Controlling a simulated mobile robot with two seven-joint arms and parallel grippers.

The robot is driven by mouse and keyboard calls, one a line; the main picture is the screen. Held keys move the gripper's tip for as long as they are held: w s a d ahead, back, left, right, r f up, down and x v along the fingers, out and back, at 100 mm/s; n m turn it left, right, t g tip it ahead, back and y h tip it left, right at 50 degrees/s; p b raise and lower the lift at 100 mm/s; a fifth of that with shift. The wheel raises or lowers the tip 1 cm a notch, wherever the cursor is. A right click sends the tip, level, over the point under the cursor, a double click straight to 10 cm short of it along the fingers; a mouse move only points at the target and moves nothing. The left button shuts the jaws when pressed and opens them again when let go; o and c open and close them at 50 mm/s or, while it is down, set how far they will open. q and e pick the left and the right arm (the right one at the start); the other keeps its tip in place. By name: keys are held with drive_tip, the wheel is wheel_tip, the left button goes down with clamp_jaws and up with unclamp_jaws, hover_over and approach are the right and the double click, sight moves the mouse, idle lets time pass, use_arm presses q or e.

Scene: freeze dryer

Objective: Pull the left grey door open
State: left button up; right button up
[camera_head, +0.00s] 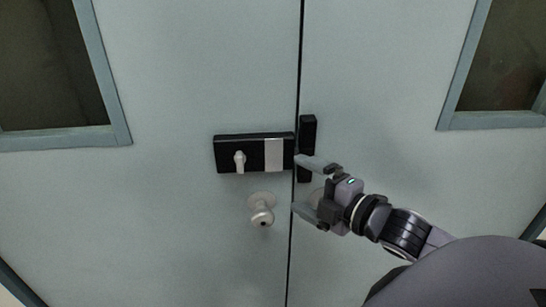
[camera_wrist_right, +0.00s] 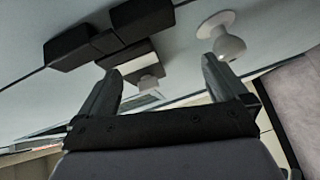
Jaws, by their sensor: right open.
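The left grey door (camera_head: 170,220) looks shut, its edge meeting the right door (camera_head: 410,175) at a dark vertical gap. It carries a black lock box (camera_head: 228,144) with a small light lever (camera_head: 240,161) and a silver plate, and a round white knob (camera_head: 262,212) below. My right gripper (camera_head: 294,184) is open and empty, in front of the gap, just right of the knob. In the right wrist view my fingers (camera_wrist_right: 155,85) stand apart; the knob (camera_wrist_right: 229,46) shows beyond the right finger and the lock box (camera_wrist_right: 146,60) between the fingers. My left gripper is not in view.
A black strike block (camera_head: 308,133) sits on the right door beside the lock box. A second round fitting on the right door is mostly hidden behind my right gripper. Both doors have framed windows (camera_head: 65,137). The door face left of the knob is clear.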

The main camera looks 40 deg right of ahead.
sight(267, 157)
drive_tip(key=shift+w+a+r+n+t+y+p, duration=0.2)
drive_tip(key=shift+w+a+r+n, duration=0.35)
drive_tip(key=shift+w, duration=0.7)
drive_tip(key=shift+w+a+r+n+t+y+p, duration=0.15)
drive_tip(key=shift+w+a+r+n+t+y, duration=0.2)
drive_tip(key=shift+w+r, duration=0.65)
drive_tip(key=shift+w+a+r+n+t+y+p, duration=0.15)
drive_tip(key=shift+w+a+r+n+y, duration=0.25)
drive_tip(key=shift+w, duration=1.1)
drive_tip(key=shift+d+f, duration=0.1)
drive_tip(key=shift+c, duration=0.3)
drive_tip(key=c, duration=1.2)
drive_tip(key=shift+o, duration=0.2)
drive_tip(key=shift+f, duration=0.1)
